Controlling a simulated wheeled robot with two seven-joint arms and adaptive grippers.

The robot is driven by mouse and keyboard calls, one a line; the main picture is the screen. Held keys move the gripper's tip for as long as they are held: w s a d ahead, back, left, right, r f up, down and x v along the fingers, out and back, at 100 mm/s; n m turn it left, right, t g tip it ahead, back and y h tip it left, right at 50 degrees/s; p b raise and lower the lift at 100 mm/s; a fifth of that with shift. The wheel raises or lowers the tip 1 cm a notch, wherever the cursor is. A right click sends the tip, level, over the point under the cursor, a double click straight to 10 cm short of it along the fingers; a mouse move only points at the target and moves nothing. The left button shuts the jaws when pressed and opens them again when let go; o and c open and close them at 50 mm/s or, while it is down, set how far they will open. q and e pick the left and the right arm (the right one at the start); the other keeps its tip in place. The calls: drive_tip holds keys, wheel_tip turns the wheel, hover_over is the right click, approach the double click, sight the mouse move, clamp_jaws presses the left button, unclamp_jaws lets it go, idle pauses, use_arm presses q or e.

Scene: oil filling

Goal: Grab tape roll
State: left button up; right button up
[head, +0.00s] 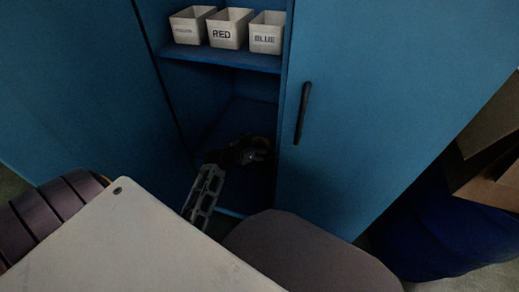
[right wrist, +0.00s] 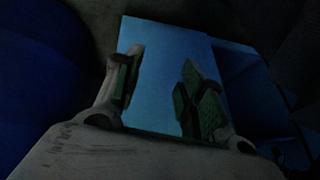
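My left gripper (head: 247,152) is dark and small in the head view, inside the lower compartment of the blue cabinet, below the shelf. The shadow hides whether its fingers are open or shut. I cannot make out a tape roll in either view; the dim shapes at the fingertips are too dark to name. My right gripper (right wrist: 162,58) shows in the right wrist view with its two fingers well apart and nothing between them. A blue panel lies beyond them. The right gripper does not show in the head view.
The blue cabinet's shelf (head: 225,58) holds bins, including RED (head: 228,36) and BLUE (head: 265,40). A closed blue door (head: 385,110) with a black handle (head: 302,113) borders the opening on the right. A dark blue barrel-like object (head: 440,235) and cardboard boxes (head: 490,150) stand farther right.

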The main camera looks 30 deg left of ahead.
use_arm(q)
drive_tip(key=c, duration=0.8)
drive_tip(key=shift+r, duration=0.1)
drive_tip(key=shift+r+p, duration=0.35)
drive_tip(key=shift+r, duration=0.3)
wheel_tip(320, 180, up, 9)
drive_tip(key=p, duration=0.3)
drive_tip(key=shift+f, duration=0.2)
use_arm(e)
wheel_tip(320, 180, up, 9)
drive_tip(key=s+d+g+h, duration=0.1)
drive_tip(key=d, duration=0.1)
drive_tip(key=shift+s+d+r+g+h, duration=0.15)
drive_tip(key=shift+s+d+g+h, duration=0.05)
drive_tip(key=shift+d+g+h, duration=0.15)
use_arm(q)
drive_tip(key=shift+f, duration=0.1)
use_arm(e)
drive_tip(key=shift+s, duration=0.1)
